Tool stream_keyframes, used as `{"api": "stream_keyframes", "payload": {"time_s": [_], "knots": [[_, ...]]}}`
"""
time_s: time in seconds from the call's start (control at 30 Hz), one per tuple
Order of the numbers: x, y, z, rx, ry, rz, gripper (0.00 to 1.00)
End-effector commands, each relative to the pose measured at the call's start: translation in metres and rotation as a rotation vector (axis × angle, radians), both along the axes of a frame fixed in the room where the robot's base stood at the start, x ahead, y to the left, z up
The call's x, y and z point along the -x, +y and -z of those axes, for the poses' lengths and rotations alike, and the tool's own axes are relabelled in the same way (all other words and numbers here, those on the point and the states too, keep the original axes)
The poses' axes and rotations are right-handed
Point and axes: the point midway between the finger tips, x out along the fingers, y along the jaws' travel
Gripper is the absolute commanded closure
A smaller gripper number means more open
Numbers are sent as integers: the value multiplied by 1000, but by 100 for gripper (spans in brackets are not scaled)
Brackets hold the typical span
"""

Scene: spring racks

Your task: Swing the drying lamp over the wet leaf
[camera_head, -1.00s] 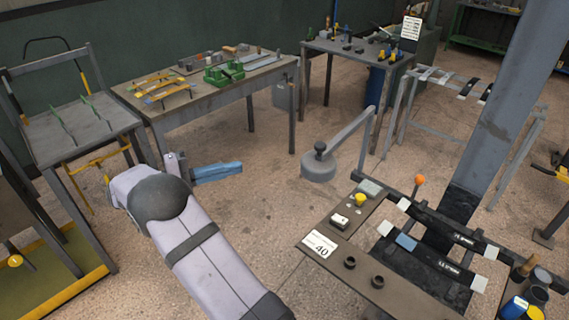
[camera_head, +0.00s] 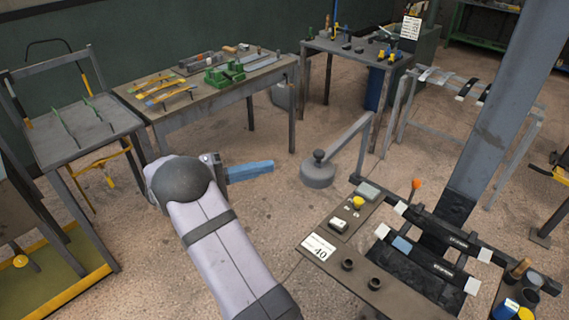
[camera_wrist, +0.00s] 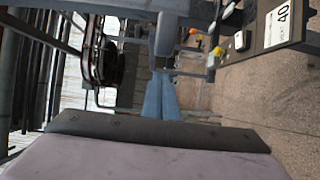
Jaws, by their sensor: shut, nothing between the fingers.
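The drying lamp (camera_head: 318,177) is a round grey head with a dark knob on top. It hangs at the end of a slanting grey arm (camera_head: 347,138) in the middle of the head view. Dark leaves with white ends lie on the rack at the lower right; one leaf (camera_head: 432,254) has a blue patch near its left end. I cannot tell which leaf is wet. My gripper (camera_head: 271,166) has blue fingers, shut and empty, left of the lamp head and apart from it. Its closed fingers also show in the wrist view (camera_wrist: 163,77).
A dark bench (camera_head: 335,262) with a "40" card, a yellow knob and black cups stands in front of the lamp. An orange-tipped lever (camera_head: 416,184) rises behind it. A thick grey post (camera_head: 490,130) stands at the right. Open floor lies around the lamp.

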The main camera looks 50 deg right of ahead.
Motion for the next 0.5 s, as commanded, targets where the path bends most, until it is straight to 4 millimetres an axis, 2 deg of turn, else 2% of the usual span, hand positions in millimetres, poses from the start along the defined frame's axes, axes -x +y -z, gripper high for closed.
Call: {"api": "stream_keyframes", "payload": {"time_s": [0.13,0.3,0.5], "knots": [[14,-25,-4,-1,4,3,100],[33,-29,-4,0,3,1,100],[46,-33,-2,0,2,0,100]]}}
